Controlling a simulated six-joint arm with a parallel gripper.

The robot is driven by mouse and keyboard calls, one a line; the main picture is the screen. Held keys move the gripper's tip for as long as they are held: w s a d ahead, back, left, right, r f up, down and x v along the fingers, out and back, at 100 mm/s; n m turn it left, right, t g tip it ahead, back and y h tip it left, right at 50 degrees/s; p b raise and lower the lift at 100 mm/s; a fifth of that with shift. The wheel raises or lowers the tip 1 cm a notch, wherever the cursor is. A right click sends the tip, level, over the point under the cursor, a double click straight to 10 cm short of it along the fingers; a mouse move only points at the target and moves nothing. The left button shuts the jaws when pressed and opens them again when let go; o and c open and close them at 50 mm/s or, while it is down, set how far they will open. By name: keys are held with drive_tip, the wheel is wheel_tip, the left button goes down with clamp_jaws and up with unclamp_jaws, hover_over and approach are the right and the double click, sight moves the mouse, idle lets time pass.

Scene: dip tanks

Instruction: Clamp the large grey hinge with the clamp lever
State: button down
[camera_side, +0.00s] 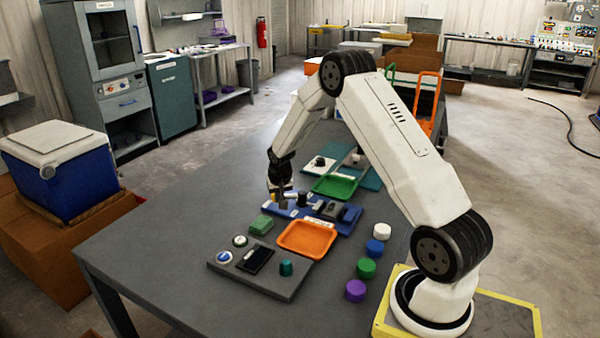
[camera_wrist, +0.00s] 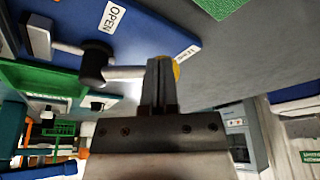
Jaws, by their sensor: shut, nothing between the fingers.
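A blue fixture board (camera_side: 345,228) lies on the table, and its edge also shows in the wrist view (camera_wrist: 150,35). The clamp lever has a black hub (camera_wrist: 94,62) and a light grey bar (camera_wrist: 122,72) reaching toward my fingers. A grey block (camera_wrist: 38,38) lies across the hub from my fingers; a dark grey piece (camera_side: 331,210) sits on the board in the side view. I cannot tell which part is the large hinge. My gripper (camera_wrist: 160,85) is shut and empty at the bar's end, beside a yellow tip (camera_wrist: 177,70). I cannot tell if they touch.
Labels, one reading OPEN (camera_wrist: 112,16), mark the board. An orange tray (camera_side: 307,239) and a green tray (camera_side: 335,187) flank it. A grey panel (camera_side: 225,262) with buttons lies nearer. Several coloured cylinders, one purple (camera_side: 356,291), stand at right. The table's left side is clear.

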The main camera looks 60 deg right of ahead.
drive_tip(key=shift+w+d+m, duration=0.15)
drive_tip(key=shift+w+m, duration=0.1)
drive_tip(key=shift+m, duration=0.15)
drive_tip(key=shift+w+d+m+g+h, duration=0.3)
drive_tip(key=shift+w+d+m+g, duration=0.3)
drive_tip(key=shift+m, duration=0.7)
drive_tip(key=d+m, duration=0.1)
drive_tip(key=w+d+m, duration=0.1)
drive_tip(key=m, duration=0.1)
drive_tip(key=shift+w+g, duration=0.25)
drive_tip(key=shift+g, duration=0.05)
drive_tip(key=d+m, duration=0.2)
drive_tip(key=m, duration=0.1)
drive_tip(key=shift+w+g, duration=0.3)
drive_tip(key=shift+g, duration=0.1)
drive_tip(key=d+m+g, duration=0.1)
drive_tip(key=d+m, duration=0.1)
drive_tip(key=m, duration=0.1)
drive_tip(key=shift+d, duration=0.45)
